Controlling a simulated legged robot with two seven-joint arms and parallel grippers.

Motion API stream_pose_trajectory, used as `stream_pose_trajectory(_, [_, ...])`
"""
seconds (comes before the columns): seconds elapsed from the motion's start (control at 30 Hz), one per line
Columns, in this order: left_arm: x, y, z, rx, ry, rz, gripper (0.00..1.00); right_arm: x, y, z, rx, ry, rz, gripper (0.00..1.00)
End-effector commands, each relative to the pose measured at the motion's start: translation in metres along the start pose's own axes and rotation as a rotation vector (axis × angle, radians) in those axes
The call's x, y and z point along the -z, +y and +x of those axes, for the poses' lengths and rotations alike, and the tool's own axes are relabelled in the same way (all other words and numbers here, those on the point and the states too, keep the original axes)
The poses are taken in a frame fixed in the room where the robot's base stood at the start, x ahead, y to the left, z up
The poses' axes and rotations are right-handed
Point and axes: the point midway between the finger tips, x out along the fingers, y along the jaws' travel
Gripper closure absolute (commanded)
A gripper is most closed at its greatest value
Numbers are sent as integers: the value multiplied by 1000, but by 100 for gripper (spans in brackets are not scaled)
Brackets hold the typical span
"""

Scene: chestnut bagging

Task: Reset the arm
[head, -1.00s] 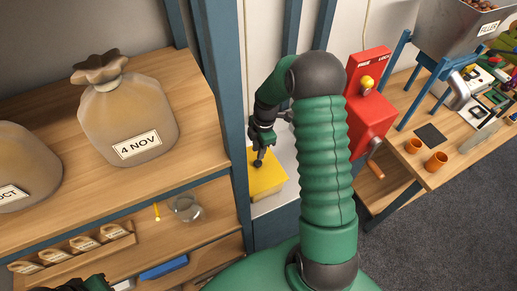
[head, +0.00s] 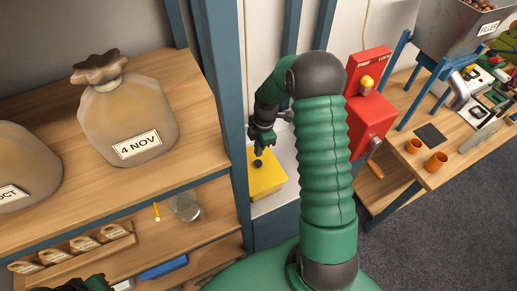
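My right arm, green with dark joints, reaches away through the middle of the head view. Its gripper (head: 258,151) is small and points down just above a black knob (head: 258,163) on a yellow box (head: 268,183). Whether the fingers touch the knob, and whether they are open or shut, is too small to tell. Part of my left gripper (head: 95,284) shows dark at the bottom left edge, below the lower shelf; its fingers are not clear.
A wooden shelf (head: 195,150) at left holds tied sacks, one labelled 4 NOV (head: 130,115). Small bags, a glass jar (head: 186,207) and a blue box (head: 163,268) lie lower. A red lever unit (head: 370,125) and a workbench with orange cups (head: 436,162) stand right.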

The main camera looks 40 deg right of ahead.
Motion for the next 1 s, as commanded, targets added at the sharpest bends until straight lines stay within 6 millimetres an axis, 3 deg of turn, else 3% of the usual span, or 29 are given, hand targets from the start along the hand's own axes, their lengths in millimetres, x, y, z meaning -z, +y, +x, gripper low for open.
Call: stream_pose_trajectory(1.0, [-3,0,14,0,0,0,100,-3,0,21,0,0,0,100])
